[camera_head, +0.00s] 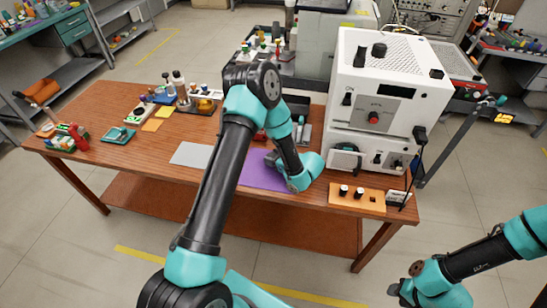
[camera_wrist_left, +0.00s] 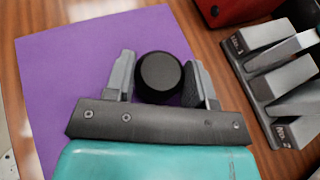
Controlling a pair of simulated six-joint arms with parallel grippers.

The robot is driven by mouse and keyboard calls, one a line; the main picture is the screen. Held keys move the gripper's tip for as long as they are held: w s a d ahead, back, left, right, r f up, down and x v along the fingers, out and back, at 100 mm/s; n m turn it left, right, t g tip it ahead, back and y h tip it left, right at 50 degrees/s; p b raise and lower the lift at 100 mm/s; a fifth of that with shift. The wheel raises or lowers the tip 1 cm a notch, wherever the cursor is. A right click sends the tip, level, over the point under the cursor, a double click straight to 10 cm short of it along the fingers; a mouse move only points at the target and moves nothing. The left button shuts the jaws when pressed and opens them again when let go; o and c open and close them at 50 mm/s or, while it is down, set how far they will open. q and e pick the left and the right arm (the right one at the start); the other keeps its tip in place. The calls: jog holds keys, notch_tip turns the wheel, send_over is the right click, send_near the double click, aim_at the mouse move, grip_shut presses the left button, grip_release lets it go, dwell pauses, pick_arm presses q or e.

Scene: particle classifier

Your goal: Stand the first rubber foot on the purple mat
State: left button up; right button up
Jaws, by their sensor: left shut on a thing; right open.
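The purple mat (camera_head: 252,179) lies flat on the wooden table, partly hidden by my left arm in the head view. It also fills much of the left wrist view (camera_wrist_left: 60,80). My left gripper (camera_head: 276,162) is low over the mat. In the left wrist view its two fingers are shut on a round black rubber foot (camera_wrist_left: 160,76), with the mat behind it. I cannot tell whether the foot touches the mat. My right gripper (camera_head: 398,289) is open, off the table at the lower right.
An orange board (camera_head: 372,200) with small dark round pieces sits at the front right. A large white machine (camera_head: 375,85) stands behind it. A grey mat (camera_head: 192,154) lies left of the purple one. A grey labelled rack (camera_wrist_left: 265,88) and a red thing (camera_wrist_left: 225,8) stand beside the mat.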

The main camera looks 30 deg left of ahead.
pick_arm(q)
jog(key=shift+f, duration=0.1)
jog(key=o, duration=0.9)
jog(key=v, duration=1.2)
